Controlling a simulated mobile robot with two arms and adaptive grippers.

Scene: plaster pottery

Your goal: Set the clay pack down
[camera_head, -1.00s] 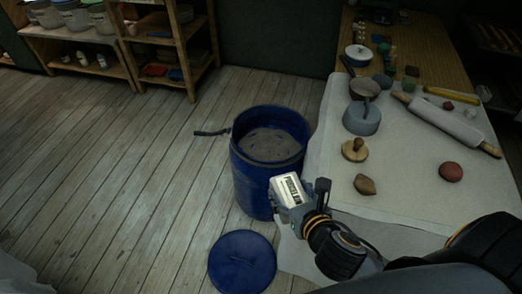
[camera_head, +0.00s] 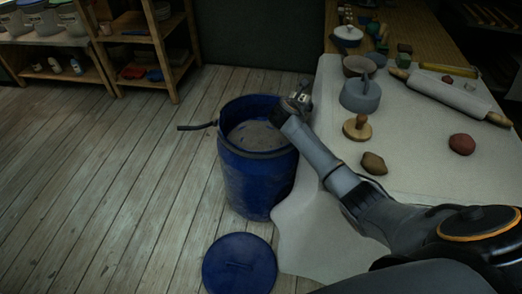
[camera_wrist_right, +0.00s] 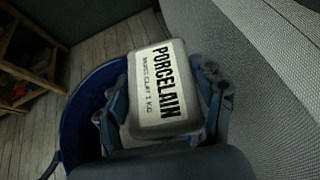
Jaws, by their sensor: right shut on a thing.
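The clay pack (camera_wrist_right: 157,88) is a pale block with a white label reading PORCELAIN. In the right wrist view it sits between the fingers of my right gripper (camera_wrist_right: 165,96), which is shut on it. In the head view my right gripper (camera_head: 297,104) is at the right rim of the blue barrel, beside the edge of the cloth-covered table (camera_head: 415,180). Only a small part of the pack shows there, and the wrist hides the rest. I cannot tell whether the pack touches anything below. My left gripper is not in view.
The open blue barrel (camera_head: 252,183) holds grey material, and its lid (camera_head: 240,264) lies on the floor. On the table are a grey pot (camera_head: 361,96), a wooden stamp (camera_head: 357,129), a brown lump (camera_head: 374,163), a red ball (camera_head: 461,144) and a rolling pin (camera_head: 450,94).

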